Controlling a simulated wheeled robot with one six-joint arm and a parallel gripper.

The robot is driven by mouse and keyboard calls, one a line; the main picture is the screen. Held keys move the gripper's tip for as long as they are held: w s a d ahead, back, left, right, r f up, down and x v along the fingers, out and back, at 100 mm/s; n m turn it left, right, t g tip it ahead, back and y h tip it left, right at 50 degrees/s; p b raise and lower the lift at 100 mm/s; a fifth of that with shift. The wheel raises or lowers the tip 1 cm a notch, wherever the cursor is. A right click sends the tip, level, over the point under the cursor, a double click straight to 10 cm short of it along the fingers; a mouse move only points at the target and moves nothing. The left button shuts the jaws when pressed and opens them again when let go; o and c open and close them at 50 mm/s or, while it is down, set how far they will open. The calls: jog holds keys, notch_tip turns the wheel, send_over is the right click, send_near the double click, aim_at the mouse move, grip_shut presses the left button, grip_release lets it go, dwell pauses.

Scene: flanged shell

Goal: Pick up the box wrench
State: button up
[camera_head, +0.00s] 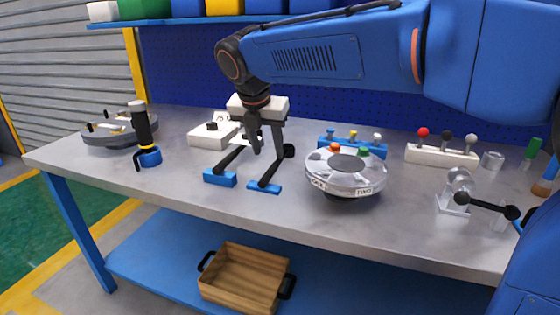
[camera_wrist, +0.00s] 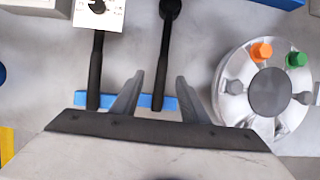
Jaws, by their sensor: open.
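Two black bar-shaped tools lie side by side on blue rests on the bench. The right one, which has a round black head and looks like the box wrench (camera_head: 270,174), slants away from its blue rest; it also shows in the wrist view (camera_wrist: 163,62). The left black tool (camera_head: 232,158) shows in the wrist view too (camera_wrist: 96,70), its far end partly hidden at a white dial box. My gripper (camera_head: 267,152) is open and empty, pointing down over the right tool. In the wrist view its fingers (camera_wrist: 159,82) stand either side of that tool's handle, apart from it.
The round silver flanged shell (camera_head: 345,172) with orange and green knobs stands close on the right. A white dial box (camera_head: 212,136) is behind left. A black and yellow tool (camera_head: 145,130) stands upright further left. A blue rack (camera_head: 352,142) is behind the shell.

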aim_at(274, 164)
jog(key=shift+d+x, duration=0.15)
jog(key=shift+x, duration=1.6)
jog(key=shift+d+x, duration=0.15)
jog(key=shift+x, duration=1.55)
jog(key=shift+w+r, duration=0.15)
grip_shut()
